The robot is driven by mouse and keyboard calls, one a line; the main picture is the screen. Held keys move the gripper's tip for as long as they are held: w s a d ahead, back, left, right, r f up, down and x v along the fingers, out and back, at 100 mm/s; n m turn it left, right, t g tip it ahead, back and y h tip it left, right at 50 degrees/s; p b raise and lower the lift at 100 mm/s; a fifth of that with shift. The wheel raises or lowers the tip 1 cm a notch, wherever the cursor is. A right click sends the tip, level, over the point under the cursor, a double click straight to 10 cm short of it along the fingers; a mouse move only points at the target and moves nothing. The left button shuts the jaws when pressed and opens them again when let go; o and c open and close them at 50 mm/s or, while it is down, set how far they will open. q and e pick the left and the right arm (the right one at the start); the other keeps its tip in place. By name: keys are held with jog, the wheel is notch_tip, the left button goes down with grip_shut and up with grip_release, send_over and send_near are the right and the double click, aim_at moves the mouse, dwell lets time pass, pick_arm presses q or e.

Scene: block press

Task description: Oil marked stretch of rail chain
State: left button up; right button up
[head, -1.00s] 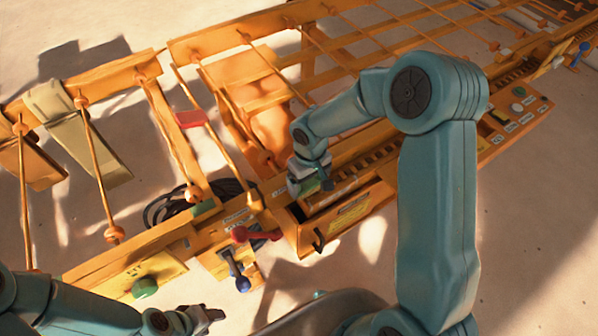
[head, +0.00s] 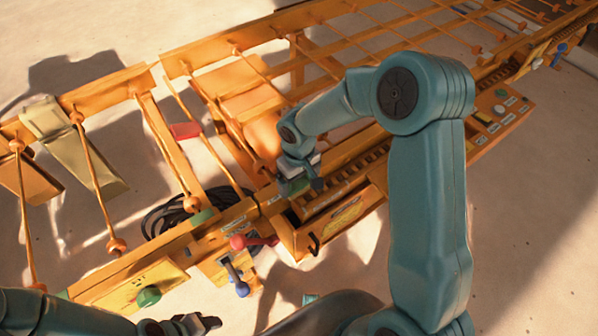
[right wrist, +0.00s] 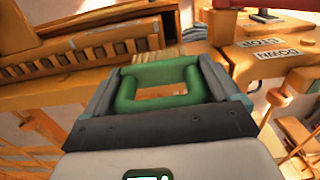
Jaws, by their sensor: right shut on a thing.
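My right gripper (head: 300,186) is shut on a green loop-shaped piece (right wrist: 158,85), which sits between its fingers in the right wrist view. A ribbed tan patch shows just beyond the loop; I cannot tell whether it belongs to the held thing. The gripper is low over the orange machine's front beam, by the end of a dark toothed strip that looks like the rail chain (head: 365,150). The strip also shows at the upper left of the right wrist view (right wrist: 90,50). I cannot make out a marked stretch. My left gripper (head: 200,322) is at the bottom edge, apart from the machine; its jaws are unclear.
An orange drawer-like box (head: 338,220) with a black handle juts out below the right gripper. Left of it are a red lever (head: 252,241), a blue-tipped lever (head: 237,277) and a green knob (head: 148,296). A button panel (head: 503,112) stands right. Black cable lies behind the beam.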

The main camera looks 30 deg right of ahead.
pick_arm(q)
jog(key=shift+d+r+p, duration=0.1)
jog(key=shift+r+p, duration=0.3)
jog(key=shift+r, duration=0.25)
pick_arm(e)
jog(key=shift+r, duration=1)
pick_arm(q)
notch_tip(320, 180, up, 3)
jog(key=p, duration=0.3)
jog(key=shift+r, duration=0.1)
pick_arm(e)
jog(key=a+r+m, duration=0.1)
jog(key=a+r, duration=0.4)
jog(key=r, duration=0.6)
jog(key=shift+w+r, duration=0.25)
jog(key=shift+r, duration=0.15)
jog(key=shift+a, duration=0.1)
pick_arm(q)
jog(key=shift+s, duration=0.1)
pick_arm(e)
jog(key=shift+s, duration=0.1)
pick_arm(q)
jog(key=shift+c, duration=0.8)
